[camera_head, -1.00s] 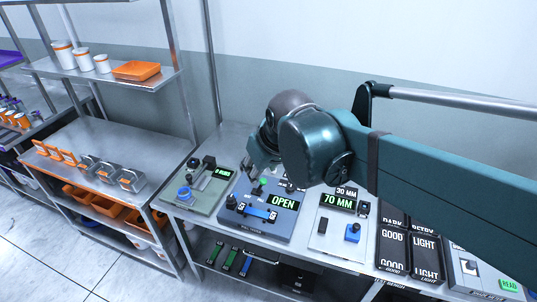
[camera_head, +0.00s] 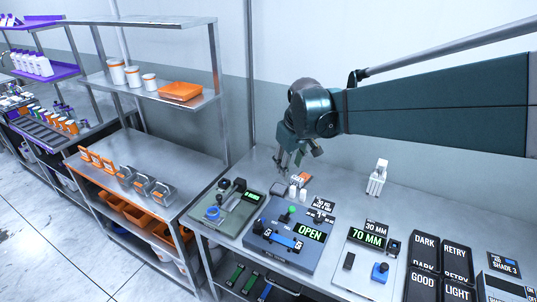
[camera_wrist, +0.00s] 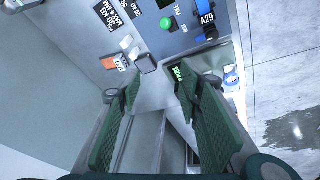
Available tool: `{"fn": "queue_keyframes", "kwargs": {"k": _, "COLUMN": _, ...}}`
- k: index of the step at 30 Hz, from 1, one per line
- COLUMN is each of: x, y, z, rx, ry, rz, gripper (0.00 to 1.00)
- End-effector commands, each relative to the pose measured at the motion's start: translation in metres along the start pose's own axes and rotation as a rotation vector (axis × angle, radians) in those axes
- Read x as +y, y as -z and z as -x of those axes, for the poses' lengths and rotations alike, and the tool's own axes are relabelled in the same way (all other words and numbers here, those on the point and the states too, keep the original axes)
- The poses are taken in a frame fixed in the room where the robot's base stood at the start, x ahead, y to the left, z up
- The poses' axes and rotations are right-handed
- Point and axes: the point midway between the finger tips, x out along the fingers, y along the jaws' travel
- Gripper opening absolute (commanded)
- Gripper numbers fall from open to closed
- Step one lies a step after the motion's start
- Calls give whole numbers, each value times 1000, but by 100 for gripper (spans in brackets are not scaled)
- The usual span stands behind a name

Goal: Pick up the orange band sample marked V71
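A small orange piece (camera_head: 304,178) lies on the steel bench behind the blue-grey OPEN machine, beside small white pieces. An orange-and-white tagged piece (camera_wrist: 121,63) shows in the wrist view, left of and beyond my fingertips; its mark is too small to read surely, but it may be V71. My gripper (camera_head: 288,160) hangs above the back of the bench, just left of and above the orange piece. In the wrist view my gripper (camera_wrist: 155,92) has its two green-padded fingers wide apart with nothing between them.
The OPEN machine (camera_head: 274,250) stands in front, with a green machine (camera_head: 224,206) at left and a 70 MM unit (camera_head: 352,262) at right. A white stand (camera_head: 377,178) is on the bench at right. Shelving (camera_head: 165,22) with an orange tray (camera_head: 181,91) stands left.

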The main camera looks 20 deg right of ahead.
Motion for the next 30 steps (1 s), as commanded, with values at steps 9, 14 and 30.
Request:
{"fn": "queue_keyframes", "kwargs": {"k": 9, "x": 32, "y": 34, "z": -35, "rx": -56, "ry": 19, "rz": 58, "gripper": 35}}
{"fn": "queue_keyframes", "kwargs": {"k": 14, "x": 48, "y": 48, "z": -56, "rx": -84, "ry": 31, "rz": 87, "gripper": 35}}
{"fn": "queue_keyframes", "kwargs": {"k": 30, "x": 100, "y": 85, "z": -138, "rx": -171, "ry": 82, "rz": 185, "gripper": 35}}
